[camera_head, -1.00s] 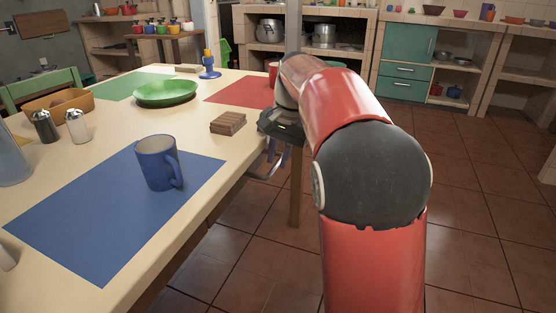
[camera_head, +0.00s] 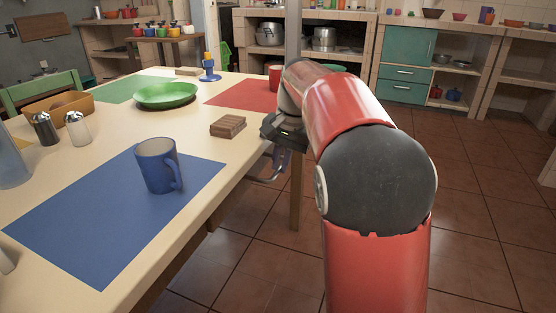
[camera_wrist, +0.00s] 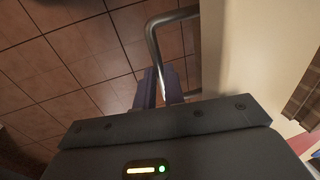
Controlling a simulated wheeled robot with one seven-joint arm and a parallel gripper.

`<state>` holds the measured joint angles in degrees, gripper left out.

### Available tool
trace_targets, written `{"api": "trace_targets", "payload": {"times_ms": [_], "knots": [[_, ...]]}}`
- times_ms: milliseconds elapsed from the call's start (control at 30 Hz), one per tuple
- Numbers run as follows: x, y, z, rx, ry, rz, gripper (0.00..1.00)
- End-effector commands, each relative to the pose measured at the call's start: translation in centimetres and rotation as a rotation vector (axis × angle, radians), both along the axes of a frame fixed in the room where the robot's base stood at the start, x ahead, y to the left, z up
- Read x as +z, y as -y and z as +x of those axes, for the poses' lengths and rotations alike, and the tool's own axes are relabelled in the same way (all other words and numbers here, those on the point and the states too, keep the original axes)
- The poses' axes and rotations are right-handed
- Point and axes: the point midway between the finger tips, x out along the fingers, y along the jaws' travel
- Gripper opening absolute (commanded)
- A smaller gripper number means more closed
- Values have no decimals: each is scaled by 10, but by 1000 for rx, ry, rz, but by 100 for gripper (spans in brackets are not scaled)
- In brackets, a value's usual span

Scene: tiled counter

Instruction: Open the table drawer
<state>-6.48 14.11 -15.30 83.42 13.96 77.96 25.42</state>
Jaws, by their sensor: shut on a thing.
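The drawer's curved metal handle (camera_wrist: 152,38) shows at the top of the wrist view, standing out from the pale table side.
The cream tabletop (camera_head: 110,120) carries a blue mug (camera_head: 156,165) on a blue mat, a wooden block (camera_head: 228,126), a green plate (camera_head: 166,95) and shakers. A table leg (camera_head: 296,195) stands behind my gripper. The tiled floor (camera_head: 470,190) to the right is clear.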

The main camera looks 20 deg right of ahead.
Motion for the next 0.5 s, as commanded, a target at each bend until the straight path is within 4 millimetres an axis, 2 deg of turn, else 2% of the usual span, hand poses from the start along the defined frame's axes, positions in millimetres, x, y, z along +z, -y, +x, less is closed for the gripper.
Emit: {"api": "trace_targets", "payload": {"times_ms": [167, 500], "knots": [[1, 24, -17, -5, 0, 0, 0], [1, 92, -66, -7, 0, 0, 0]]}}
